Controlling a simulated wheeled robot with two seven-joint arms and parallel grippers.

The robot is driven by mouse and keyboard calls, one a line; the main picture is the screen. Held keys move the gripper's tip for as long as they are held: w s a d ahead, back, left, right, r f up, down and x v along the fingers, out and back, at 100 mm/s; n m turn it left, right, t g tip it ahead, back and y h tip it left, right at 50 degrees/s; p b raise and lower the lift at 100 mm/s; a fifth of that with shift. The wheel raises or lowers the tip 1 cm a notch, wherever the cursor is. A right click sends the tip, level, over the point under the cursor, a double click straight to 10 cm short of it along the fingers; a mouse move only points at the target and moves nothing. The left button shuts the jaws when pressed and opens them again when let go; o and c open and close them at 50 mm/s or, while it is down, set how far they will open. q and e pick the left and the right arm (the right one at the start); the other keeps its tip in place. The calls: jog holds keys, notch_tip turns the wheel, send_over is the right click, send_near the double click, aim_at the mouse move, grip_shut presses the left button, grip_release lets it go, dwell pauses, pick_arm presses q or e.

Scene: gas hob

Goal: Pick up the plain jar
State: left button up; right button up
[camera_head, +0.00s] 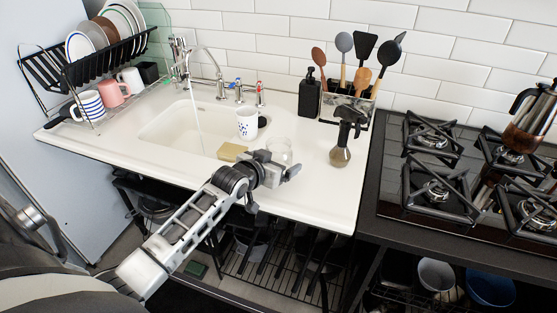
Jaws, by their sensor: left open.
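A clear, plain glass jar (279,147) stands upright on the white counter, right of the sink basin. My left gripper (279,167) reaches in from the lower left and is open just in front of the jar. The gripper covers the jar's lower part, so I cannot tell whether the fingers touch it or are around it. A white jar with dark spots (246,124) stands behind and to the left of the clear one. My right gripper is not in view.
A yellow sponge (231,152) lies left of the gripper. A brown spray bottle with a black top (340,156) stands to the right, before a utensil holder (345,108). The tap (215,70) runs into the sink (180,125). A gas hob (440,190) lies at right.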

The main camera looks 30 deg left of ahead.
pick_arm(q)
jog(key=shift+x, duration=0.8)
jog(key=c, duration=1.2)
jog(key=shift+r, duration=0.15)
